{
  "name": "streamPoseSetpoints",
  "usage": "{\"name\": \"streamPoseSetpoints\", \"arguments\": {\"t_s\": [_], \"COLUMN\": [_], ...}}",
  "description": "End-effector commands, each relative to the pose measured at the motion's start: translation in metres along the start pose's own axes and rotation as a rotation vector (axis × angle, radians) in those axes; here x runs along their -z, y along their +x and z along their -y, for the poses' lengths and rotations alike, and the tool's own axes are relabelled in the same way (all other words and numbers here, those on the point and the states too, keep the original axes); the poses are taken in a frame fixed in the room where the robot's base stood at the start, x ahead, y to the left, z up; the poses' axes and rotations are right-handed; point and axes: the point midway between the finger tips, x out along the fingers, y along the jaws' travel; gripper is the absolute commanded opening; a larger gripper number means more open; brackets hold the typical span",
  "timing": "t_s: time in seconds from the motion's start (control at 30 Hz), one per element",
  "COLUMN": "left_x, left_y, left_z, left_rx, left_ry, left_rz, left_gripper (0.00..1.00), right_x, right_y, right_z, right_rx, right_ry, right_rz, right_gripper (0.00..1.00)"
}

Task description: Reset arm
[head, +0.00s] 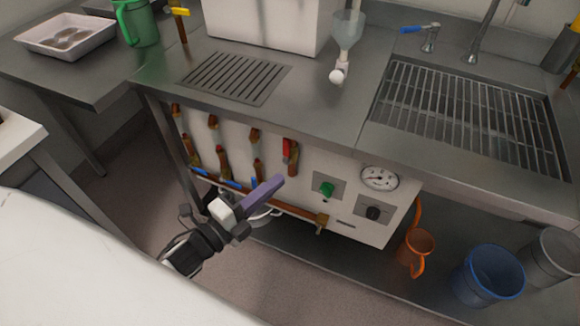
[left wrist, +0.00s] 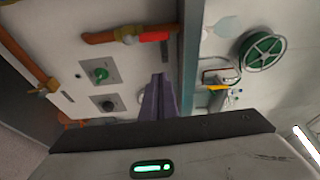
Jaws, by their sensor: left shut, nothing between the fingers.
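My left gripper (head: 264,193) has purple fingers, which are shut and empty. In the head view it is in front of the white control panel (head: 350,221), below the steel counter, and appears apart from the panel. In the left wrist view the shut purple fingers (left wrist: 158,96) point up the picture, with the panel (left wrist: 70,85) to their left. My right gripper is not in either view.
The panel carries a green knob (head: 327,189), a black knob (head: 373,213), a gauge (head: 379,178) and copper pipes. The steel counter (head: 300,112) overhangs it. An orange jug (head: 415,247) and a blue bucket (head: 488,275) stand on the lower shelf. Floor space is clear at left.

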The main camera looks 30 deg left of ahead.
Motion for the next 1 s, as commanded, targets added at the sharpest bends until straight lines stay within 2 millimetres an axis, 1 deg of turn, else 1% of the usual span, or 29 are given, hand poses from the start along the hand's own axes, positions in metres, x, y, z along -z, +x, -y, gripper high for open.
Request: {"name": "streamPoseSetpoints", "arguments": {"t_s": [0.1, 0.27, 0.37, 0.47, 0.53, 0.57, 0.6, 0.7, 0.8, 0.83, 0.9, 1.0], "left_x": [0.0, 0.0, 0.002, 0.009, 0.019, 0.026, 0.035, 0.063, 0.086, 0.092, 0.1, 0.104], "left_y": [-0.003, -0.004, -0.008, -0.022, -0.038, -0.047, -0.059, -0.09, -0.114, -0.12, -0.128, -0.132], "left_z": [0.0, 0.0, -0.011, -0.041, -0.069, -0.082, -0.098, -0.131, -0.151, -0.155, -0.16, -0.163], "left_rx": [0.0, -0.002, -0.04, -0.144, -0.24, -0.282, -0.334, -0.449, -0.528, -0.544, -0.567, -0.579], "left_ry": [0.0, -0.004, -0.099, -0.364, -0.619, -0.731, -0.878, -1.199, -1.417, -1.462, -1.528, -1.562], "left_rz": [0.0, 0.001, 0.028, 0.112, 0.205, 0.249, 0.311, 0.468, 0.595, 0.624, 0.669, 0.693], "left_gripper": [0.0, 0.0, 0.0, 0.0, 0.0, 0.0, 0.0, 0.0, 0.0, 0.0, 0.0, 0.0], "right_x": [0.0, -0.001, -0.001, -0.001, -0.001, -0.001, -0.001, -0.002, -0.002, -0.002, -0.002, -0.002], "right_y": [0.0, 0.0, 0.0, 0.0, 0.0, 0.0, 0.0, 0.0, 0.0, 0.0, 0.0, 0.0], "right_z": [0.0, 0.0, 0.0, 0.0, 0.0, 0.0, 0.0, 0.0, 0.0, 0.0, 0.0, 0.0], "right_rx": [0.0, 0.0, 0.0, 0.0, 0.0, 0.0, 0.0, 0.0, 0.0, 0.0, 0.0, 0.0], "right_ry": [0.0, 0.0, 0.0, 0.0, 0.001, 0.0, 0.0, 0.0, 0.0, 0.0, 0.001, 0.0], "right_rz": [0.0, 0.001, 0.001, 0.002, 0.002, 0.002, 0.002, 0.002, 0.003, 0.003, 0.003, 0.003], "right_gripper": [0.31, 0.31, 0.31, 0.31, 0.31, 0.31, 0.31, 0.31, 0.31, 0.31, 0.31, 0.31]}}
